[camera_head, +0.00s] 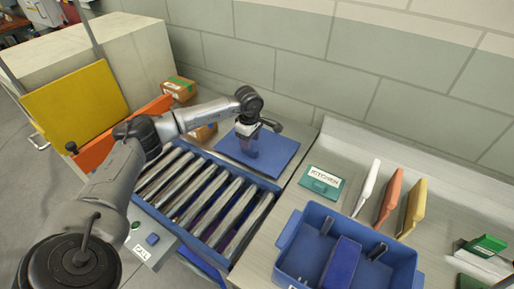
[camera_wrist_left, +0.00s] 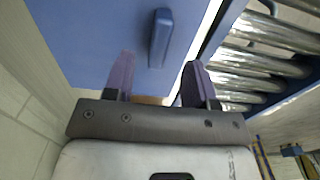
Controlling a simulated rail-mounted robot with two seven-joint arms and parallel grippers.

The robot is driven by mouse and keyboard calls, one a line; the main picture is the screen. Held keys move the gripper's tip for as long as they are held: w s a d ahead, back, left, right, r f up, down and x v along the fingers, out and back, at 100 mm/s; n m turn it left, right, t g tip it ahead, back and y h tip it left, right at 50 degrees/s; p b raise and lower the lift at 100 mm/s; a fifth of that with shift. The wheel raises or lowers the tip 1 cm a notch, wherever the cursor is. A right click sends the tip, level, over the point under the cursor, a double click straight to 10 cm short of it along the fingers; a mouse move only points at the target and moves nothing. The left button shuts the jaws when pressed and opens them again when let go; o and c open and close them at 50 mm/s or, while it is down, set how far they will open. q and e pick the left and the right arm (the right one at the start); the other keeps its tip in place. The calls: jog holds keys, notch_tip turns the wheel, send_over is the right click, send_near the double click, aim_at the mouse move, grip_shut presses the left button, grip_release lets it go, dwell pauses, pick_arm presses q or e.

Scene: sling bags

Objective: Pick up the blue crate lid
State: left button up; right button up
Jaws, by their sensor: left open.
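The blue crate lid (camera_head: 280,151) lies flat on the grey surface behind the roller conveyor, close to the wall. In the left wrist view the lid (camera_wrist_left: 90,32) fills much of the top, with a raised blue bar handle (camera_wrist_left: 160,38) on it. My left gripper (camera_head: 252,150) is over the lid and hides part of it. In the left wrist view my left gripper (camera_wrist_left: 157,68) has its two purple fingers apart with nothing held. The handle shows beyond the gap between the fingertips. I cannot tell whether the fingers touch the lid. My right gripper is not in view.
The roller conveyor (camera_head: 205,198) lies in front of the lid. An open blue crate (camera_head: 290,262) with items stands at the front right. A green box (camera_head: 320,182) and several upright boards are on the right counter. Cardboard boxes (camera_head: 178,88) stand left of the lid; the wall is behind.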

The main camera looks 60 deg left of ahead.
aim_at(257, 144)
pick_arm(q)
jog(key=shift+a+f+b, duration=0.1)
jog(key=shift+f+b, duration=0.3)
jog(key=shift+f, duration=2.25)
jog(key=shift+r, duration=0.1)
grip_shut()
